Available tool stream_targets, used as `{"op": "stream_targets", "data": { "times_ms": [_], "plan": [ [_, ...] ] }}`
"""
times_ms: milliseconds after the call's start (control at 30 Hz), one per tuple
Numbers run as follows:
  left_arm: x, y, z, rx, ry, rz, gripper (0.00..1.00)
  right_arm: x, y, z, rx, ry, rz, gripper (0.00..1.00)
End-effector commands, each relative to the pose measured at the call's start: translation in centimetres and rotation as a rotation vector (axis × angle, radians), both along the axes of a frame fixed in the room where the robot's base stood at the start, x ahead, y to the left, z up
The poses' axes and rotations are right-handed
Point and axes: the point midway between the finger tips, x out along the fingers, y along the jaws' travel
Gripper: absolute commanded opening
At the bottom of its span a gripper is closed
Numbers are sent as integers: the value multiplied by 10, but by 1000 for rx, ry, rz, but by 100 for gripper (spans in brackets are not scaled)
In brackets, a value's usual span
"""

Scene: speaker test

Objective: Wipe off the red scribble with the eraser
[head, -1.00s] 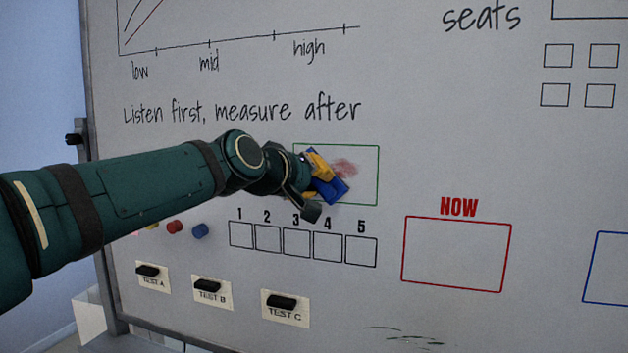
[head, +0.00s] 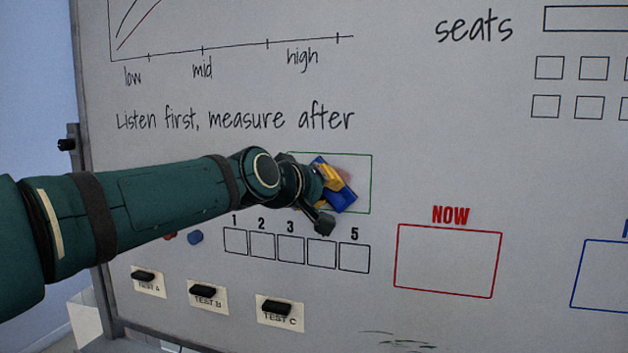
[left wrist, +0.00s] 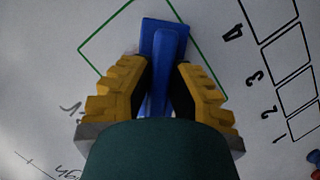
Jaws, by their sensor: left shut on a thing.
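My left gripper (head: 328,178) is shut on the blue eraser (head: 342,199) at the whiteboard, inside the green-outlined box (head: 371,180). In the left wrist view the eraser (left wrist: 163,38) sits between the yellow fingers of the left gripper (left wrist: 160,80). A faint pinkish smear, the red scribble (head: 346,177), shows just beside the gripper in the head view. In the left wrist view a pale trace of it (left wrist: 131,50) shows left of the eraser. The rest of that patch is hidden behind the eraser and fingers. My right gripper is not in view.
The whiteboard (head: 400,140) fills most of the view. Below the green box is a row of numbered squares (head: 291,248). A red NOW box (head: 447,261) is at the right. Black holders labelled TEST (head: 205,291) and a blue magnet (head: 195,237) are lower left.

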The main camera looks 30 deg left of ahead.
Motion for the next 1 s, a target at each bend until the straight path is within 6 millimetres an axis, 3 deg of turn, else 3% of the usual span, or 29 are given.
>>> {"op": "stream_targets", "data": {
  "times_ms": [533, 767, 1000],
  "plan": [
    [8, -28, 2, 1, 2, 0, 0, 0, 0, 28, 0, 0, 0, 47],
    [13, -42, -1, 2, 0, 2, 0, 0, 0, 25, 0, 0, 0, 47],
    [15, -44, 0, -1, -1, 0, 0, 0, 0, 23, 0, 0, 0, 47]
  ]
}}
